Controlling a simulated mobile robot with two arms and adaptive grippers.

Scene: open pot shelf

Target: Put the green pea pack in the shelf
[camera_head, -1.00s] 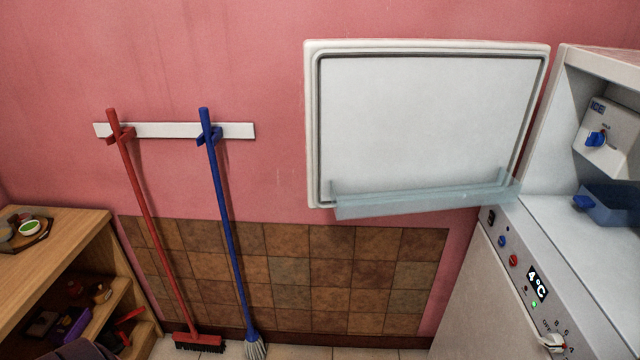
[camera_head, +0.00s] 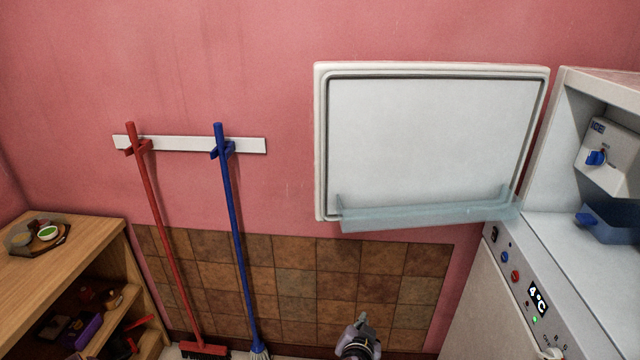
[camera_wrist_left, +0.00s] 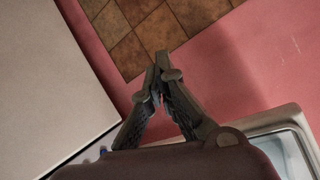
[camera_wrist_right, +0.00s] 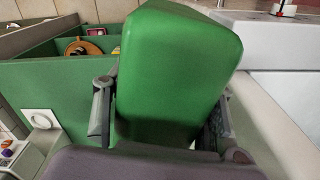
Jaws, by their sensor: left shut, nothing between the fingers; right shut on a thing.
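The green pack (camera_wrist_right: 175,70) fills the middle of the right wrist view, a plain green block with rounded edges. My right gripper (camera_wrist_right: 160,105) is shut on it, with one finger on each side. The right gripper is outside the head view. My left gripper (camera_head: 363,322) shows at the bottom of the head view, in front of the brown tiles. Its fingertips meet in the left wrist view (camera_wrist_left: 157,78), shut and empty. An open white door (camera_head: 425,140) has a clear shelf (camera_head: 425,213) along its lower edge. A wooden shelf unit (camera_head: 125,245) stands at the left.
A white appliance (camera_head: 475,305) with a control panel stands at the right, beside the open door. A red broom (camera_head: 160,230) and a blue mop (camera_head: 233,230) hang on the wall. Green dividers (camera_wrist_right: 60,85) lie close behind the pack in the right wrist view.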

